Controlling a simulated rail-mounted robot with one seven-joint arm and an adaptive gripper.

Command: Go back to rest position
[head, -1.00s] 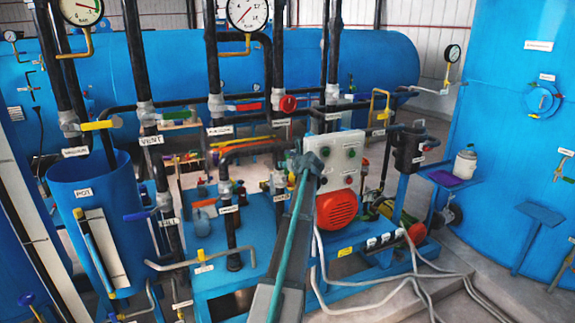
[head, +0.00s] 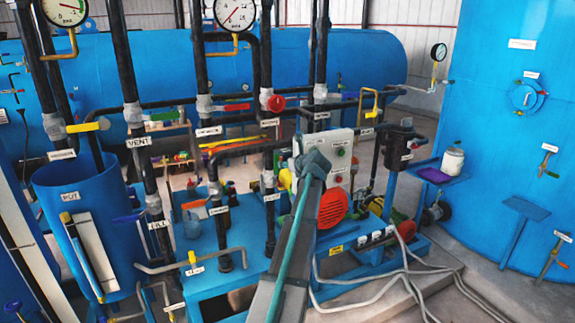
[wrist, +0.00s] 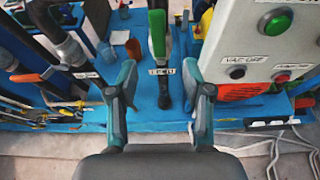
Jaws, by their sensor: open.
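My gripper (wrist: 162,88) is open and empty in the wrist view, its two teal-grey fingers wide apart. Between the fingers in the picture is a black pipe with a green lever (wrist: 157,34) and a white label. It seems to lie beyond the fingertips, and neither finger visibly touches it. In the head view my grey arm with its teal strip rises from the bottom middle and ends in front of the control box (head: 325,150). The gripper's fingers cannot be made out there.
The control box (wrist: 240,47) is close to the right finger, with an orange-red motor cover (head: 333,204) below. Black pipes with levers and a blue pot (head: 100,215) stand left. A large blue tank (head: 500,100) stands right. Grey hoses (head: 385,280) lie on the floor.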

